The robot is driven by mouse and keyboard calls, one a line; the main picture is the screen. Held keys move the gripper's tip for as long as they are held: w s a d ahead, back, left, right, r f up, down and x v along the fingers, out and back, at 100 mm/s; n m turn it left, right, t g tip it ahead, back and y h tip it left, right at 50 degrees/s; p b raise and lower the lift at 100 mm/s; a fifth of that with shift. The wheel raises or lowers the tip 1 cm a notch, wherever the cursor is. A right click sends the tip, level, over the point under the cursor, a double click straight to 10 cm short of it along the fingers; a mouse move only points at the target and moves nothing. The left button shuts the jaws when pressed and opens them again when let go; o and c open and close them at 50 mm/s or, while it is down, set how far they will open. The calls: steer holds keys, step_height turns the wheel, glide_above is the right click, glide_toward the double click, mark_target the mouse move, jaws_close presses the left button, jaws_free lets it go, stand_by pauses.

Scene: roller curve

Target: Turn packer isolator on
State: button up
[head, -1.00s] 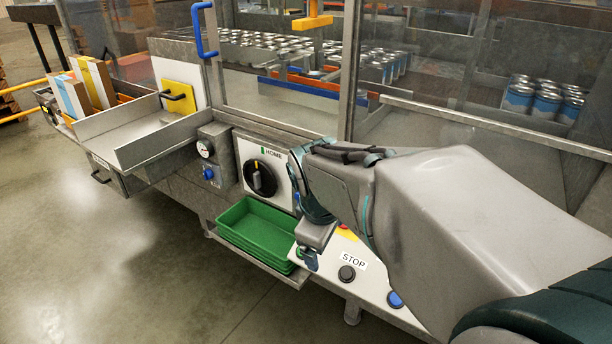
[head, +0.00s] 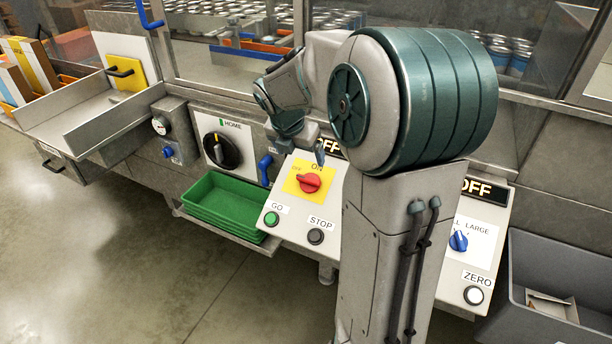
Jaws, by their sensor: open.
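A red rotary knob (head: 309,182) sits on a yellow plate (head: 292,186) on the sloped control panel, with ON printed above it and smaller lettering at its upper left. Its handle lies roughly sideways, not pointing up at ON. My gripper (head: 318,151) is open and empty, just above the yellow plate and apart from the knob. My wrist and arm hide part of the panel to the right.
A green GO button (head: 271,218) and a dark STOP button (head: 316,236) sit below the knob. A blue handle (head: 265,170), a black HOME dial (head: 221,151) and green trays (head: 222,204) are to the left. A blue selector (head: 458,241) and grey bin (head: 562,262) are right.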

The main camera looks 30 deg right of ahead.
mark_target(308, 178)
steer(key=b+x, duration=0.1)
steer(key=x, duration=1.1)
steer(key=shift+s+b, duration=0.1)
steer(key=shift+b, duration=0.2)
steer(key=shift+a, duration=0.1)
steer(key=c, duration=1)
